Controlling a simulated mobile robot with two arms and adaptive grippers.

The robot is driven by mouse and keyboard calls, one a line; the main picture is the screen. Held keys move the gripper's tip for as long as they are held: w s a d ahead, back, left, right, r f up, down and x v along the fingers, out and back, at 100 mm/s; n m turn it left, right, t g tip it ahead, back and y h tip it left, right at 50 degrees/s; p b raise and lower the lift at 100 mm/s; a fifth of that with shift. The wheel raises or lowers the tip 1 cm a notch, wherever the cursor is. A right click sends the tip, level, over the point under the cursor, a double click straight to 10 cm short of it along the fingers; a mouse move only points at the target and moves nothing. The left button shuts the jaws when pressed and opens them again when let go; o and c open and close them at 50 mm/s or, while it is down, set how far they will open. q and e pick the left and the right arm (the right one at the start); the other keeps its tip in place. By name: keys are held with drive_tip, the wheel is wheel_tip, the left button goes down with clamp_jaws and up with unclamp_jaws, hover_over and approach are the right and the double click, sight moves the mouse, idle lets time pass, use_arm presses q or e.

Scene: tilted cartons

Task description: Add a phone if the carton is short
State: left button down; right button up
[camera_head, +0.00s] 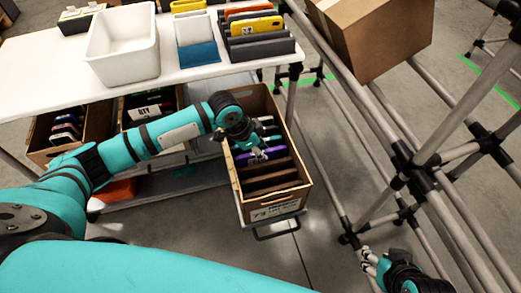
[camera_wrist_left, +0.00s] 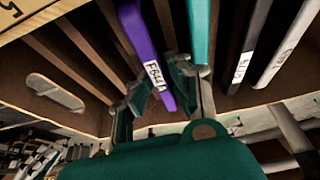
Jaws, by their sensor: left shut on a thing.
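An open cardboard carton (camera_head: 299,199) stands on a low cart, with a row of brown dividers inside. Its near slots look empty. My left gripper (camera_head: 256,151) reaches into the carton and is shut on a purple phone (camera_head: 274,153). In the left wrist view the purple phone (camera_wrist_left: 143,50) bears a white label and sits between the two fingers (camera_wrist_left: 168,88). Beside it stand a teal phone (camera_wrist_left: 198,30), a dark phone (camera_wrist_left: 247,45) and a grey phone (camera_wrist_left: 287,45). My right gripper (camera_head: 368,263) is at the lower right, away from the carton.
A white table (camera_head: 180,72) holds a white bin (camera_head: 123,45), a rack with a yellow phone (camera_head: 256,26) and other holders. More cartons with phones (camera_head: 66,130) stand below it. A closed box (camera_head: 375,35) rests on the pipe rack (camera_head: 350,90) at right.

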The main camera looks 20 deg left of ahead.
use_arm(q)
drive_tip(key=shift+f, duration=0.2)
use_arm(e)
drive_tip(key=shift+s+d+f+g, duration=0.1)
drive_tip(key=shift+s+f+g, duration=0.1)
drive_tip(key=shift+s, duration=0.2)
drive_tip(key=shift+s+d+f+g, duration=0.1)
drive_tip(key=shift+s+g, duration=0.1)
drive_tip(key=shift+s, duration=0.15)
idle(0.5)
use_arm(q)
drive_tip(key=c, duration=1.2)
unclamp_jaws()
use_arm(e)
drive_tip(key=shift+w+r, duration=0.15)
drive_tip(key=shift+w, duration=0.05)
use_arm(q)
drive_tip(key=v, duration=1.2)
use_arm(e)
drive_tip(key=shift+s, duration=0.1)
